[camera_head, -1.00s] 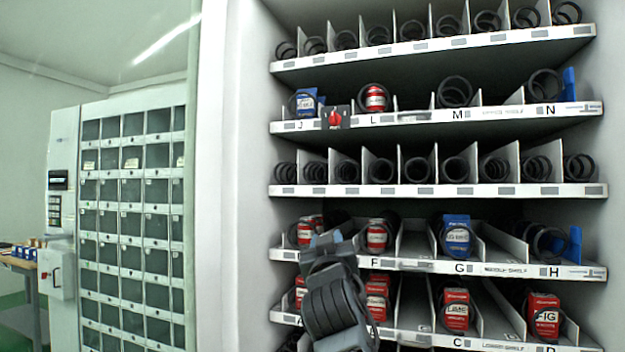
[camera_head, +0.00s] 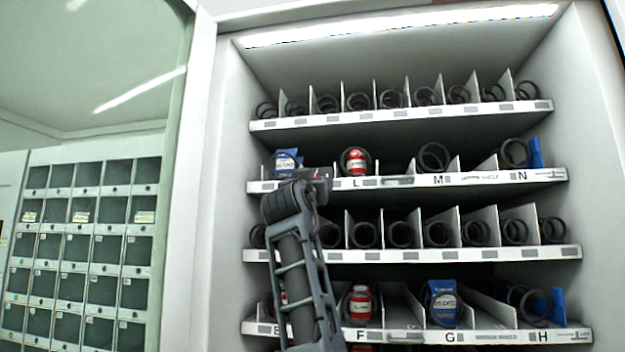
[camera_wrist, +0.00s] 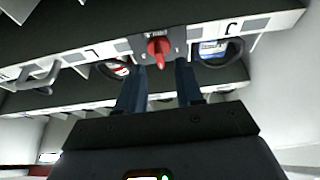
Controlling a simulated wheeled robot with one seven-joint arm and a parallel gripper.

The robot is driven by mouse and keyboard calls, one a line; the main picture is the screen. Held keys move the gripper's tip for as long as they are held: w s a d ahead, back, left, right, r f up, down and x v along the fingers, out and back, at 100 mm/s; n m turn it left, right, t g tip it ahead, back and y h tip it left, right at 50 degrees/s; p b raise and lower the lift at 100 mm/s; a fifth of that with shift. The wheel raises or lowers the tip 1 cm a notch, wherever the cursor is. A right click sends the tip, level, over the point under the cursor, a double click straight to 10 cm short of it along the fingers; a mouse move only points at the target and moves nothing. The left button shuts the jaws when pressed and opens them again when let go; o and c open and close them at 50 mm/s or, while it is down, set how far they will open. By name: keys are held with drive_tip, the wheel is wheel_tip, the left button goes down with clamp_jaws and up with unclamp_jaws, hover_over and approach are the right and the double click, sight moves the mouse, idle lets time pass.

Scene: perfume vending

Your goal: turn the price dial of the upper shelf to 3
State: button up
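The price dial is a red knob (camera_wrist: 158,48) on a dark plate (camera_wrist: 177,42) on the front edge of the upper shelf, seen upside down in the wrist view between J and L. My gripper (camera_wrist: 158,84) is open and empty. Its two dark fingers stand apart, one on each side of the knob's line and just short of it. The number the dial points to is too small to read.
Black spiral coils fill the shelves above and below. A blue box (camera_head: 286,161) and a red container (camera_head: 355,161) stand on the upper shelf on either side of my gripper. A metal handle (camera_head: 398,181) sticks out right of L. Lockers (camera_head: 85,240) stand far left.

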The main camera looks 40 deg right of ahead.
drive_tip(key=x, duration=0.3)
drive_tip(key=shift+d+r+p, duration=0.1)
drive_tip(key=shift+d+p, duration=0.05)
drive_tip(key=shift+p, duration=0.15)
clamp_jaws()
